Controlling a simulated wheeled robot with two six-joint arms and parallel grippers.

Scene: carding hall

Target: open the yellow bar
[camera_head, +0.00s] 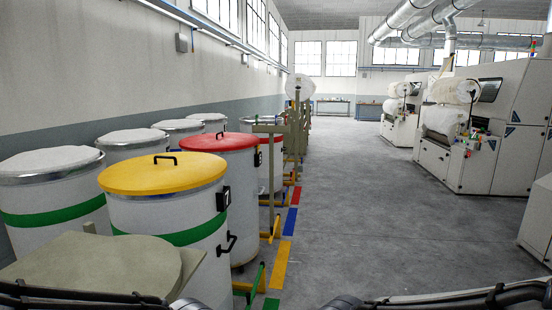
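A short yellow bar (275,229) shows low down beside the row of cans, near the foot of a beige post. Whether it is open or closed I cannot tell at this size. A large white can with a yellow lid (150,176) and a green band stands in the left foreground, with black handles on its lid and side. The lid sits on the can. Only dark parts of my two arms show along the bottom edge. Neither gripper's fingertips are in view.
A can with a red lid (205,141) stands behind the yellow-lidded one. A green bar (256,280) is low at the front. Yellow floor marking (280,265) borders the clear grey aisle (360,220). Machines (500,125) stand right.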

